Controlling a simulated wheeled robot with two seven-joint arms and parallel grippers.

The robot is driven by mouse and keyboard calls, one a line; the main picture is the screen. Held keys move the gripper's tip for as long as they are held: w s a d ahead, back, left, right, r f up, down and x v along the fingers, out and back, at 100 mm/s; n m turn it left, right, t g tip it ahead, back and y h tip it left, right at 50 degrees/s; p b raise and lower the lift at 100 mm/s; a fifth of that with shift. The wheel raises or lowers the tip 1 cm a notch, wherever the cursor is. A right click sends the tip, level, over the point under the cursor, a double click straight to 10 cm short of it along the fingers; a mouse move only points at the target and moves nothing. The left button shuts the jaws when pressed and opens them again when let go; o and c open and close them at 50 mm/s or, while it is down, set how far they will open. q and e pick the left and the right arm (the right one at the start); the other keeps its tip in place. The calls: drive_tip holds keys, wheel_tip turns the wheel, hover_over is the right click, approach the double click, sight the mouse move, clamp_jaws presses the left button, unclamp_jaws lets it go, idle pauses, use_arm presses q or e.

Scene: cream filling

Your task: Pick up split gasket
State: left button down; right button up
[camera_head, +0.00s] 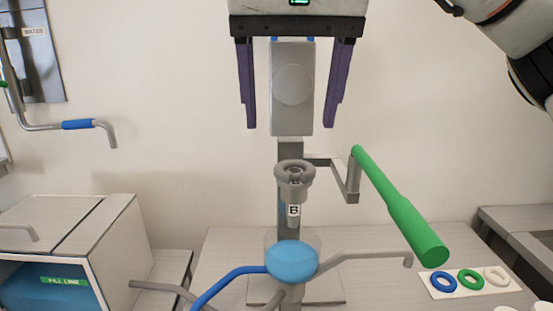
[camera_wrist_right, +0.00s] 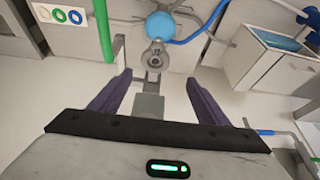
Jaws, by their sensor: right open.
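Three rings lie on a white card at the lower right of the head view: a blue ring (camera_head: 444,290), a green ring (camera_head: 480,287) and a cream ring (camera_head: 507,282). They also show at the upper left of the wrist view. I cannot tell for sure which one is the split gasket, as any split is too small to make out. My right gripper (camera_head: 295,126) hangs at the top centre, open and empty, its purple fingers spread well above and left of the rings. My left gripper is not in view.
A grey nozzle marked B (camera_head: 294,175) stands below my right gripper, above a blue dome (camera_head: 292,262) with pipes. A green-handled lever (camera_head: 400,207) juts out between gripper and rings. An open box (camera_head: 105,250) with blue inside stands at the left.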

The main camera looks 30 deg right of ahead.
sight(295, 170)
drive_tip(key=x, duration=0.5)
drive_tip(key=d+x, duration=0.1)
drive_tip(key=x, duration=0.2)
drive_tip(key=shift+s+f, duration=0.3)
drive_tip(key=shift+f, duration=0.05)
drive_tip(key=shift+w+f+b, duration=0.1)
drive_tip(key=shift+f+b, duration=0.05)
drive_tip(key=shift+b, duration=0.15)
drive_tip(key=c, duration=1.1)
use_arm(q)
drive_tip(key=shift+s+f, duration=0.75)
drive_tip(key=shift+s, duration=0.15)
use_arm(e)
drive_tip(key=shift+c, duration=0.2)
